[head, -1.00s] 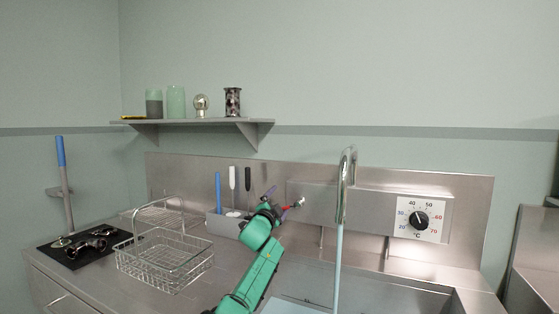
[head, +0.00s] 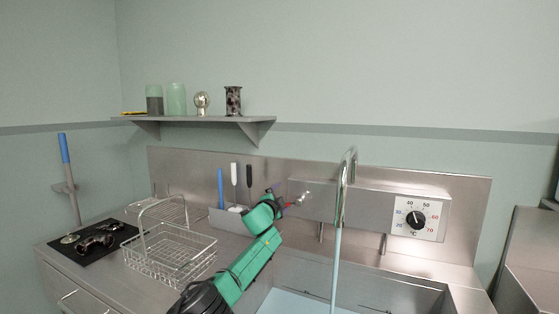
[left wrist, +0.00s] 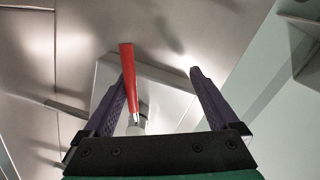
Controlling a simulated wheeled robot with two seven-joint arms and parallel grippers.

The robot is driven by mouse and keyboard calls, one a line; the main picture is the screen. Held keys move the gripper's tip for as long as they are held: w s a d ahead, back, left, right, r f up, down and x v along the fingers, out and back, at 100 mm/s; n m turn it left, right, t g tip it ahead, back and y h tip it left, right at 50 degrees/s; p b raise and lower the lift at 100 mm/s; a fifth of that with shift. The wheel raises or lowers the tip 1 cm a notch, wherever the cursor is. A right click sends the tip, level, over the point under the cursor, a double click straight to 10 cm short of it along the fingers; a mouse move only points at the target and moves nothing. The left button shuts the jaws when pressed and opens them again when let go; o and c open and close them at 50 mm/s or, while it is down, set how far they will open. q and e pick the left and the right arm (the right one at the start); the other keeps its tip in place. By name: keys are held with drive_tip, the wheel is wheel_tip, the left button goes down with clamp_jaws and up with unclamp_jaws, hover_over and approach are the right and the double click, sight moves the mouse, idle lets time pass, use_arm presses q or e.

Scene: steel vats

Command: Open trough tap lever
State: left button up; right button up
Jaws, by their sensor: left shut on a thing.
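The red tap lever (left wrist: 127,72) shows in the left wrist view, between my two purple fingers and close against the left one. My left gripper (left wrist: 160,74) is shut on it. In the head view my left gripper (head: 282,204) is at the left end of the steel tap box (head: 375,206), where the lever is small and mostly hidden. The curved spout (head: 346,185) rises in front of the box, and a pale blue stream (head: 336,265) runs from it down to the trough (head: 390,292). My right gripper is not in view.
A wire basket (head: 170,255) stands on the counter at left, with a grey holder (head: 228,222) of upright tools behind it. A temperature dial (head: 416,219) is on the box's right. A shelf (head: 195,119) with jars hangs above.

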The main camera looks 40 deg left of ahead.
use_arm(q)
drive_tip(key=shift+d, duration=0.15)
drive_tip(key=shift+c, duration=0.3)
drive_tip(key=shift+s+f, duration=0.25)
drive_tip(key=shift+f, duration=0.05)
drive_tip(key=f+b+v, duration=0.3)
drive_tip(key=b+v, duration=0.5)
drive_tip(key=v, duration=0.7)
drive_tip(key=shift+s, duration=0.45)
